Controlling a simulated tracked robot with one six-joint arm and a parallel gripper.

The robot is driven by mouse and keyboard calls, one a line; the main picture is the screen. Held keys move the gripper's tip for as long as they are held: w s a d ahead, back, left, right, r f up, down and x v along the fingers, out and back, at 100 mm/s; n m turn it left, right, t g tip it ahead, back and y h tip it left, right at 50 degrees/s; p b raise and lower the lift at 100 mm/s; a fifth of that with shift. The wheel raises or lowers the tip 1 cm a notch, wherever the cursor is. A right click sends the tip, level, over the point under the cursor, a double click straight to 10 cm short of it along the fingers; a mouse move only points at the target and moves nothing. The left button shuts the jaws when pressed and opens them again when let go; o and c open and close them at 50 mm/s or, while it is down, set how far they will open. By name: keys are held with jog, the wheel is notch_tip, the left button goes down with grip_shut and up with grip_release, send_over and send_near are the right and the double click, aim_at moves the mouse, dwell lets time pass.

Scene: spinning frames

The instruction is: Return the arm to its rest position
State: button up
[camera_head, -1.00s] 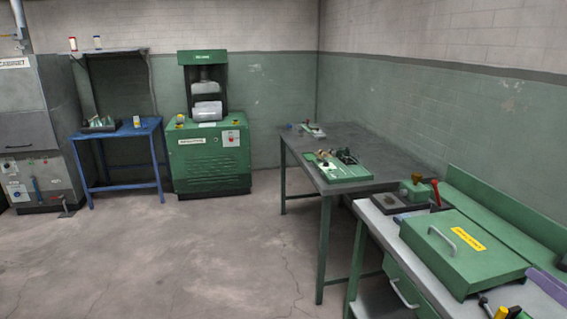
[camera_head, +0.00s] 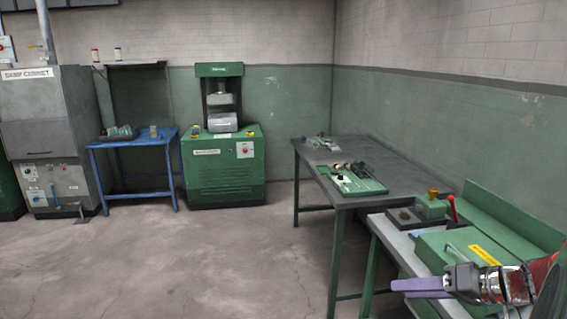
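My arm reaches in from the right edge at the lower right, with red, silver and dark parts. My gripper (camera_head: 420,287) has purple fingers that point left, in front of the green lidded box (camera_head: 478,250) on the near bench. The fingers are seen nearly edge-on and overlap, so whether they are open or shut does not show. I see no object at the fingertips.
A grey table (camera_head: 388,158) with a green tray (camera_head: 358,181) stands beyond the near bench (camera_head: 395,240). A green machine (camera_head: 222,165), a blue table (camera_head: 135,142) and a grey cabinet (camera_head: 42,110) line the back. The concrete floor (camera_head: 180,260) at left and centre is clear.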

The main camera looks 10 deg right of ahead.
jog(key=s+a+n+g+h, duration=0.1)
jog(key=s+a+h, duration=0.2)
jog(key=a, duration=0.9)
jog(key=s+a+n+g+h, duration=0.1)
jog(key=s+a+g+h, duration=0.1)
jog(key=s+a, duration=0.5)
jog(key=shift+a+g+h, duration=0.3)
jog(key=shift+a+h, duration=0.6)
jog(key=shift+a, duration=1.5)
jog(key=shift+s+d, duration=0.1)
